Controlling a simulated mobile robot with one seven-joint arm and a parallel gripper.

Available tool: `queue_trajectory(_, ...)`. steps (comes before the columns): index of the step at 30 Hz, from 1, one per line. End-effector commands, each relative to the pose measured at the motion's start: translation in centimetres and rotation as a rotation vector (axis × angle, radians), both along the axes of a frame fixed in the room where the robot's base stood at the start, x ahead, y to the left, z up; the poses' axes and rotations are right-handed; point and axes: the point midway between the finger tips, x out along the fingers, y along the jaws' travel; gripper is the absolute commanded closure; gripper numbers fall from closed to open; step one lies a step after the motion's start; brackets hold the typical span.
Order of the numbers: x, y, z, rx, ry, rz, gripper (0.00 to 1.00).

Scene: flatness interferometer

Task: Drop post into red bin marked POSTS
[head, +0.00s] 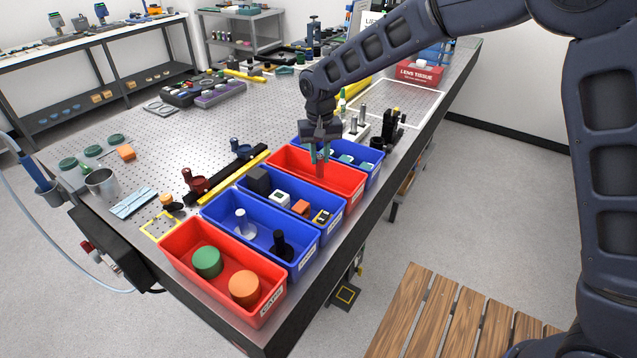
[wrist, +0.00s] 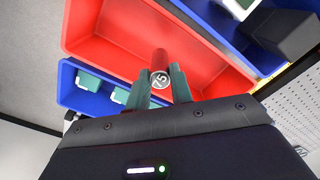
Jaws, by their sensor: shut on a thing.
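My gripper (head: 322,154) points down over the red bin (head: 345,181) between the blue bins, and its teal fingers are shut on a post. The same bin (wrist: 107,25) looks empty in the wrist view. The bin's label is too small to read.
Blue bins stand on both sides: one (head: 329,219) holds dark, white and orange pieces, the other (head: 376,163) holds teal-and-white pieces. A red bin (head: 183,253) with green and orange cylinders is nearest. Small black and metal fixtures (head: 394,128) stand right of my gripper.

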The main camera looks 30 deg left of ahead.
Motion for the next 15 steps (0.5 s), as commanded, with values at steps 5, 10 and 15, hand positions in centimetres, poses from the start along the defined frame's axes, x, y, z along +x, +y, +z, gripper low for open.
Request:
queue_trajectory(5, -0.01, 0.01, 0.05, 0.000, 0.000, 0.000, 0.68)
queue_trajectory(10, -0.01, 0.00, 0.04, 0.000, 0.000, 0.000, 0.53)
queue_trajectory(15, -0.02, -0.01, 0.02, -0.001, 0.001, 0.000, 0.53)
